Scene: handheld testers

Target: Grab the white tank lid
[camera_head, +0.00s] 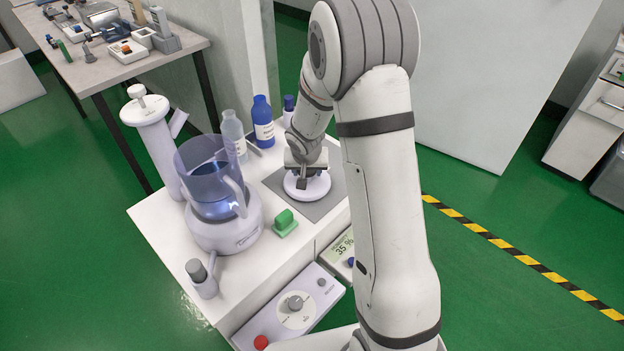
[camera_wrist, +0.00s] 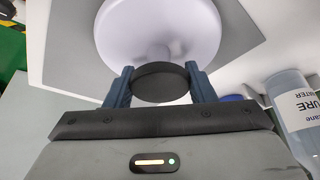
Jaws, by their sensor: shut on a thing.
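The white tank lid (camera_head: 307,187) is a round white disc with a dark knob, over the grey mat on the white bench. In the wrist view the lid (camera_wrist: 160,30) fills the top middle, and its dark knob (camera_wrist: 160,82) sits between my fingers. My gripper (camera_head: 303,180) is above the lid, with its fingers shut on the knob; it also shows in the wrist view (camera_wrist: 160,88). I cannot tell whether the lid touches the mat. The clear bluish tank (camera_head: 212,180) with a handle stands on a white base to the left, its top open.
A grey mat (camera_head: 330,200) lies under the lid. A blue bottle (camera_head: 263,125) and a clear bottle (camera_head: 233,135) stand behind. A green block (camera_head: 285,222) is near the front. A white column (camera_head: 155,140) rises at left. A control box (camera_head: 295,305) sits below the front edge.

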